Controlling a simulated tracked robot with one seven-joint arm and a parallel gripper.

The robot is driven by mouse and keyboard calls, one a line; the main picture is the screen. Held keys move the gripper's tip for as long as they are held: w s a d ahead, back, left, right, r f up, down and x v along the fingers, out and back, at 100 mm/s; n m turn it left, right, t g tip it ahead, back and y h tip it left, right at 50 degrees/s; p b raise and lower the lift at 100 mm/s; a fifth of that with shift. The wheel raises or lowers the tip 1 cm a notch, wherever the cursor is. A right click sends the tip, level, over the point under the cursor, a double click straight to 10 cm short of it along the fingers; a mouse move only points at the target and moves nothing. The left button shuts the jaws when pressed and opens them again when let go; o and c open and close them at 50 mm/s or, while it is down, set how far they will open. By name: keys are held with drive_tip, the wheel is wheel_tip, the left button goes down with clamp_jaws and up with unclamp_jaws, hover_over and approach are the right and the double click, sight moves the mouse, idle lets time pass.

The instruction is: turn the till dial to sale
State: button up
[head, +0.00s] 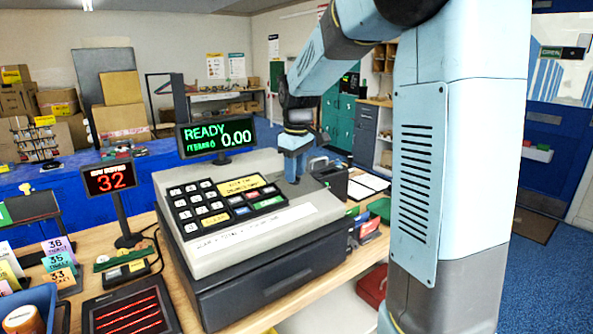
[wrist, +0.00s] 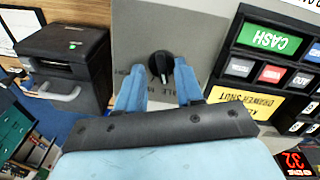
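The till (head: 240,232) stands on the wooden counter, with a grey top, a keypad (head: 212,205) and a customer display reading READY 0.00. The till dial is a round black knob (wrist: 160,64) on the till's grey top plate (wrist: 205,30), with a pale pointer mark towards the bottom of the wrist view. Lettering around it is partly hidden, so I cannot read its setting. My gripper (wrist: 158,82) is open, its blue fingers on either side of the dial; contact cannot be told. In the head view my gripper (head: 294,168) hides the dial.
A black printer (wrist: 62,55) stands close beside the till. The CASH key (wrist: 268,38) and a yellow drawer label (wrist: 247,103) are on the other side. A red 32 display (head: 110,178) stands on a post left of the till.

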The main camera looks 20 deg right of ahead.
drive_tip(key=shift+s, duration=0.1)
wheel_tip(320, 180, up, 14)
drive_tip(key=s, duration=0.1)
drive_tip(key=shift+s+f, duration=0.25)
drive_tip(key=shift+s, duration=0.05)
idle(0.3)
idle(0.3)
drive_tip(key=s+f+m+t, duration=0.2)
drive_tip(key=s+f+m, duration=0.1)
drive_tip(key=s, duration=1)
drive_tip(key=s+f+m+t, duration=0.2)
drive_tip(key=s+f+m, duration=0.2)
drive_tip(key=s, duration=0.9)
wheel_tip(320, 180, down, 2)
drive_tip(key=shift+s+d+f+m, duration=0.1)
drive_tip(key=shift+s+d+m, duration=0.05)
drive_tip(key=shift+s+m, duration=0.2)
